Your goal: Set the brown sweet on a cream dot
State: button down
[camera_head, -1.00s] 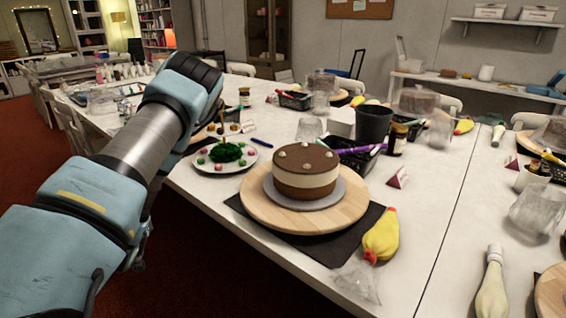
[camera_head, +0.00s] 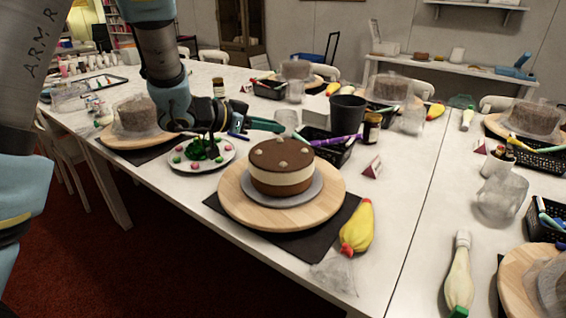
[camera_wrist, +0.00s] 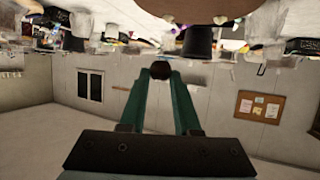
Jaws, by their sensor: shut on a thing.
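The cake (camera_head: 281,182) is brown with a cream band and stands on a silver board on a wooden turntable (camera_head: 235,206). Small cream dots (camera_head: 283,163) sit apart on its flat top. My gripper (camera_head: 280,126) is behind the cake's far edge in the head view, its teal fingers pointing right. In the wrist view my gripper (camera_wrist: 161,80) is shut on a dark brown round sweet (camera_wrist: 161,69) at its fingertips. The sweet cannot be made out in the head view. The brown cake top (camera_wrist: 185,8) shows at the wrist view's upper edge.
A white plate (camera_head: 222,163) with pink and green sweets and a green heap lies left of the cake, below my wrist. A black basket (camera_head: 330,152), a dark cup (camera_head: 347,116) and a jar (camera_head: 371,127) stand behind right. A yellow piping bag (camera_head: 357,228) lies front right.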

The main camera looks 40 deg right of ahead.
aim_at(278, 167)
jog(key=shift+m+g, duration=0.3)
jog(key=shift+g, duration=0.2)
jog(key=shift+s+d+f+p, duration=0.1)
jog(key=shift+s+f+p, duration=0.15)
jog(key=shift+f, duration=1.2)
jog(key=shift+s+d+f+p, duration=0.1)
jog(key=shift+s+f+p, duration=0.2)
jog(key=shift+f, duration=1.15)
jog(key=shift+s+d+f+p, duration=0.1)
jog(key=shift+s+f+p, duration=0.15)
jog(key=shift+f, duration=1.2)
jog(key=shift+f, duration=0.2)
jog(key=c, duration=0.6)
grip_release()
